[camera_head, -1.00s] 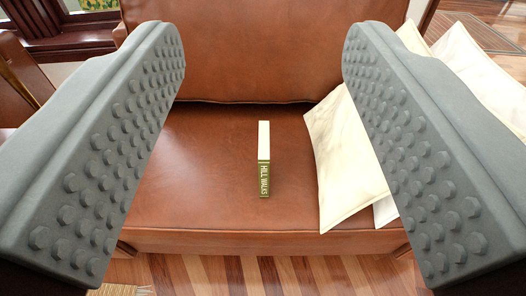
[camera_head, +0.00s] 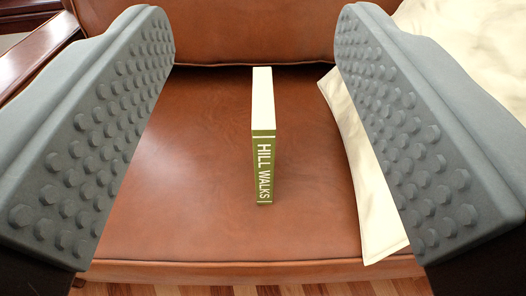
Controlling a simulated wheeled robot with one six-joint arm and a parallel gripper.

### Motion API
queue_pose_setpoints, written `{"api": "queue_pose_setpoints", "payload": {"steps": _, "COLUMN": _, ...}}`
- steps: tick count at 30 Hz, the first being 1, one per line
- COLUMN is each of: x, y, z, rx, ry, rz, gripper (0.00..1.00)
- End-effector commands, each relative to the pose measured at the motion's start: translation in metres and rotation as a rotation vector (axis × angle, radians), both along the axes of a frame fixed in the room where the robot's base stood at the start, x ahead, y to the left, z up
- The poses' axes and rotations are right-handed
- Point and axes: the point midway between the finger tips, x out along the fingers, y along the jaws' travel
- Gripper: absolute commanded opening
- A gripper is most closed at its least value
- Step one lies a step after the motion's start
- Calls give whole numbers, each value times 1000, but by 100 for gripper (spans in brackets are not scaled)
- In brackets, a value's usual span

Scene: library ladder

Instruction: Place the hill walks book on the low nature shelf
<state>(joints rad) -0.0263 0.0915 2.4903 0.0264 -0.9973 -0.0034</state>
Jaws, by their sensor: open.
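The hill walks book (camera_head: 263,165) stands upright on the brown leather seat of a sofa (camera_head: 190,190). Its green spine with white "HILL WALKS" lettering faces me, and its pale page edges show on top. My gripper (camera_head: 255,150) is open, with one grey studded finger at the left and one at the right of the picture. The book lies between the fingers in the view, apart from both and farther off. Nothing is held. The low nature shelf is not in view.
Cream cushions (camera_head: 365,170) lean on the seat to the right of the book, partly behind the right finger. The sofa backrest (camera_head: 230,30) rises behind. A wooden armrest (camera_head: 40,60) is at the left. Wooden floor (camera_head: 240,290) shows below the seat edge.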

Motion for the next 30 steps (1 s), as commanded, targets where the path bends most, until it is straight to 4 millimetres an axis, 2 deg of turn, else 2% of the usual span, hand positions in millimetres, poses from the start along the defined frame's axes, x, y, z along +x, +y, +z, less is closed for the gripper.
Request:
{"api": "queue_pose_setpoints", "payload": {"steps": 1, "x": 3, "y": 0, "z": -17, "rx": -1, "ry": 6, "rz": 0, "gripper": 51}}
{"api": "queue_pose_setpoints", "payload": {"steps": 9, "x": 11, "y": 2, "z": -89, "rx": -4, "ry": 1, "rz": -2, "gripper": 51}}
{"api": "queue_pose_setpoints", "payload": {"steps": 15, "x": 10, "y": 3, "z": -140, "rx": -7, "ry": -5, "rz": -3, "gripper": 51}}
{"api": "queue_pose_setpoints", "payload": {"steps": 18, "x": 7, "y": 4, "z": -159, "rx": -9, "ry": -7, "rz": -3, "gripper": 51}}
{"api": "queue_pose_setpoints", "payload": {"steps": 22, "x": 5, "y": 4, "z": -175, "rx": -10, "ry": -11, "rz": -4, "gripper": 51}}
{"api": "queue_pose_setpoints", "payload": {"steps": 26, "x": 6, "y": 4, "z": -180, "rx": -11, "ry": -14, "rz": -4, "gripper": 51}}
{"api": "queue_pose_setpoints", "payload": {"steps": 30, "x": 21, "y": 4, "z": -181, "rx": -11, "ry": -15, "rz": -4, "gripper": 51}}
